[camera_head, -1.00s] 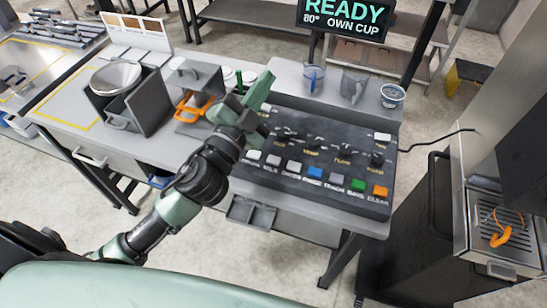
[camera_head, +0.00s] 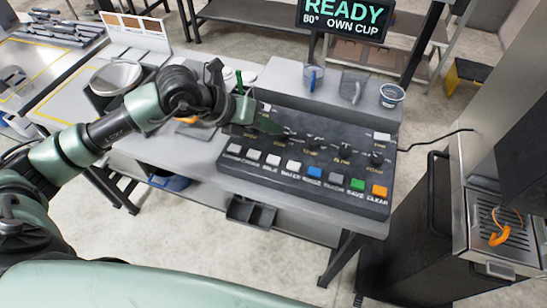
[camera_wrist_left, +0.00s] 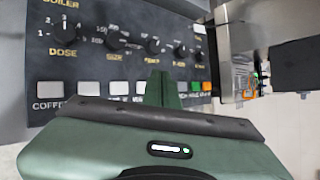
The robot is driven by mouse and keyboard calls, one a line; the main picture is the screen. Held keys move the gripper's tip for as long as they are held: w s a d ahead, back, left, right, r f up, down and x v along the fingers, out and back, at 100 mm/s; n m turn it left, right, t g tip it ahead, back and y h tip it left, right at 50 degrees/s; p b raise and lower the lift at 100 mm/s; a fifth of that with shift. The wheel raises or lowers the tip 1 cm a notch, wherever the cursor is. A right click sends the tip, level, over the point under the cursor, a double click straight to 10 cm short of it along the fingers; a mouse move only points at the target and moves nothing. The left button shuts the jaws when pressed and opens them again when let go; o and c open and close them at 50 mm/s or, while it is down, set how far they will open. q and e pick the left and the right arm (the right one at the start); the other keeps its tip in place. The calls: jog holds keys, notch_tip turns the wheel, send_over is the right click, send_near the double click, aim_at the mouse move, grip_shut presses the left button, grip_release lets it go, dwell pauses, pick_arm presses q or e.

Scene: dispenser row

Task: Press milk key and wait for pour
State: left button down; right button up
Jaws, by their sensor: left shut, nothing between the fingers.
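The milk key (camera_head: 273,160) is a white square key in the front row of the dark control panel (camera_head: 300,185), with its label below it. My left gripper (camera_head: 279,128) is shut and empty, hovering by the panel's knobs, behind the key row as the head view shows it. In the left wrist view the shut fingers (camera_wrist_left: 163,78) point toward the panel (camera_wrist_left: 110,65) and hide part of the key row. I cannot tell if they touch it. The display (camera_head: 345,15) reads READY, 80° and OWN CUP. My right gripper is not in view.
Other keys flank the milk key, including a blue key (camera_head: 315,172) and an orange key (camera_head: 380,190). A steel machine (camera_head: 495,225) stands at the right.

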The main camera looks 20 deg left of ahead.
pick_arm(q)
jog(key=shift+a+f, duration=0.1)
jog(key=shift+a, duration=0.1)
jog(key=b, duration=0.5)
send_over(270, 160)
notch_tip(270, 160, down, 7)
jog(key=shift+f, duration=0.2)
jog(key=shift+f+b, duration=0.6)
jog(key=shift+f, duration=0.15)
jog(key=shift+r, duration=0.1)
dwell(0.4)
dwell(0.8)
jog(key=shift+f+b, duration=0.45)
jog(key=shift+b, duration=0.05)
